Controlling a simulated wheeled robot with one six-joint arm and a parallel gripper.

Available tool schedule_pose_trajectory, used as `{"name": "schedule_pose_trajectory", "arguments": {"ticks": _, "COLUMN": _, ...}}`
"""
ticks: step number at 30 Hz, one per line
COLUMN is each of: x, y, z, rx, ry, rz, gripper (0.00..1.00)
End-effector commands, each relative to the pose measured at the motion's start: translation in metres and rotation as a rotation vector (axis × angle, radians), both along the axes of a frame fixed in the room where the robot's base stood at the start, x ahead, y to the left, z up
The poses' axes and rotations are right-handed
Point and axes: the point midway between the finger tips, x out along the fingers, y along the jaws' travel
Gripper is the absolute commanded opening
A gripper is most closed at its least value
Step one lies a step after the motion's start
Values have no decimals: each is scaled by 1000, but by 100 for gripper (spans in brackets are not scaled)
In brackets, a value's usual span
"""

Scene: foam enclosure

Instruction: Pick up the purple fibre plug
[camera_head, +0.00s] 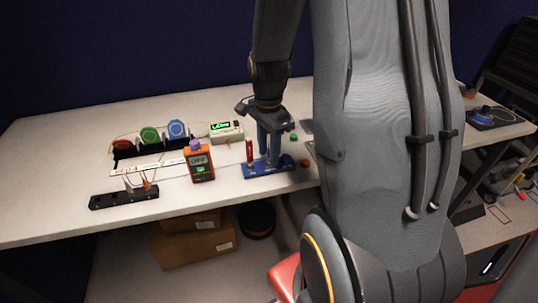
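A small purple piece (195,145), which looks like the purple fibre plug, sits at the top of an orange handheld meter (201,163) standing on the white table. It is too small to see its exact shape. My gripper (269,158) points down over a blue base (262,171), to the right of the meter and apart from it. The fingers hide part of the base, and I cannot tell whether they are apart or closed, or whether anything is between them. A red upright piece (250,152) stands on the base, left of the fingers.
A black rack with red, green and blue reels (177,129) stands at the back left. A cream box (226,132) with a green display is behind the meter. A black strip (124,197) lies near the front edge. Small green (294,138) and orange (305,162) pieces lie right of my gripper.

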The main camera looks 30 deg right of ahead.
Motion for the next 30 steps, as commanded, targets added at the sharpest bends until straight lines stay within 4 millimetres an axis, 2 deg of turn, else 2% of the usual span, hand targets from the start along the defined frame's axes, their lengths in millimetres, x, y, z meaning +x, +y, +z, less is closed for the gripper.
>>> {"name": "schedule_pose_trajectory", "arguments": {"ticks": 6, "x": 0, "y": -1, "z": -1, "rx": 0, "ry": -1, "rz": -1, "gripper": 37}}
{"name": "schedule_pose_trajectory", "arguments": {"ticks": 8, "x": 0, "y": -1, "z": -1, "rx": 0, "ry": -1, "rz": -1, "gripper": 29}}
{"name": "schedule_pose_trajectory", "arguments": {"ticks": 13, "x": 0, "y": 0, "z": -1, "rx": 0, "ry": -1, "rz": -1, "gripper": 0}}
{"name": "schedule_pose_trajectory", "arguments": {"ticks": 23, "x": 1, "y": -1, "z": 2, "rx": -1, "ry": -2, "rz": -1, "gripper": 0}}
{"name": "schedule_pose_trajectory", "arguments": {"ticks": 26, "x": 1, "y": -1, "z": 9, "rx": -2, "ry": -4, "rz": -1, "gripper": 0}}
{"name": "schedule_pose_trajectory", "arguments": {"ticks": 30, "x": 2, "y": -1, "z": 30, "rx": -2, "ry": -7, "rz": -1, "gripper": 0}}
